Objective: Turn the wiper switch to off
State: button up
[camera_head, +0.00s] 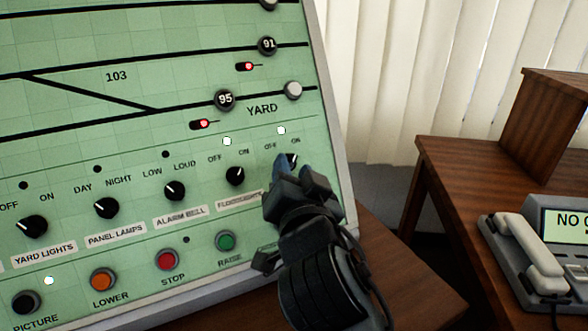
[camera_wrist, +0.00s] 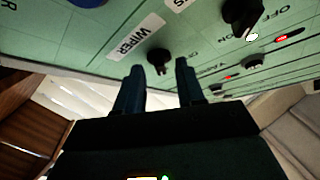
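The wiper switch is a small black knob (camera_head: 292,158) at the right end of the switch row on the green panel. My gripper hides most of it in the head view. A sliver of its pale pointer shows, seemingly towards ON, and the lamp above it is lit white. In the wrist view the knob (camera_wrist: 158,58) sits beside the WIPER label (camera_wrist: 135,38). My gripper (camera_wrist: 159,67) is open, with one dark finger on each side of the knob's line. I cannot tell whether either finger touches it. The gripper (camera_head: 284,168) also covers the label area below the knob in the head view.
The floodlights knob (camera_head: 235,176) is just left of my gripper. Raise (camera_head: 226,241), stop (camera_head: 167,260) and lower (camera_head: 103,281) buttons lie below the switches. A wooden desk (camera_head: 480,180) with a telephone (camera_head: 530,250) stands to the right, beyond the panel's grey edge.

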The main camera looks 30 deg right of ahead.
jog(key=shift+w+d, duration=0.1)
jog(key=shift+w, duration=0.15)
grip_shut()
dwell(0.3)
